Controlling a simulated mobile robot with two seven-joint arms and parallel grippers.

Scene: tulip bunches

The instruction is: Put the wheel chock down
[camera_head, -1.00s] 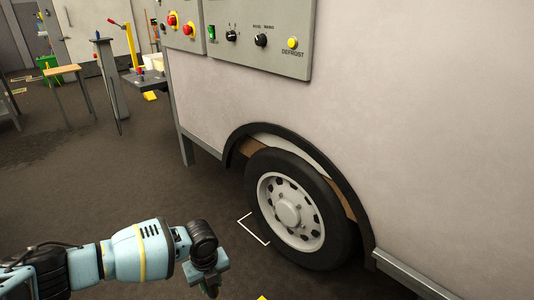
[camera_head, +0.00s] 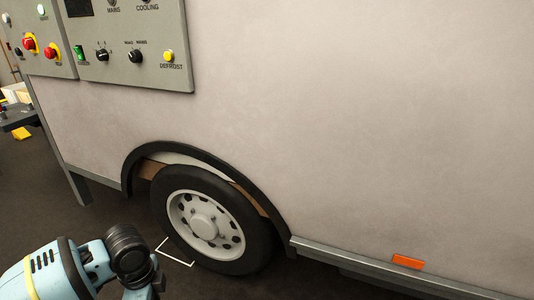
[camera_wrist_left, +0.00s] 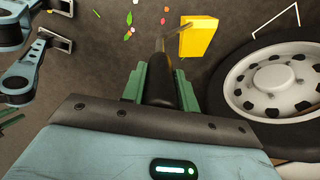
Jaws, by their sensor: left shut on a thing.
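The yellow wheel chock (camera_wrist_left: 199,37) shows in the left wrist view, just beyond my left gripper (camera_wrist_left: 160,75). A thin rod leads from the chock's side to a dark grip between the green fingers. The gripper is shut on that grip. I cannot tell the chock's height above the floor. A white corner mark (camera_head: 176,257) lies on the floor beside the tyre. My right gripper is not in view.
The pale vehicle body (camera_head: 350,120) stands close ahead, with a control panel (camera_head: 135,45) at upper left and a low side rail (camera_head: 390,270). Coloured bits (camera_wrist_left: 129,35) lie on the dark floor. Pale blue parts at the left of the wrist view look like mine.

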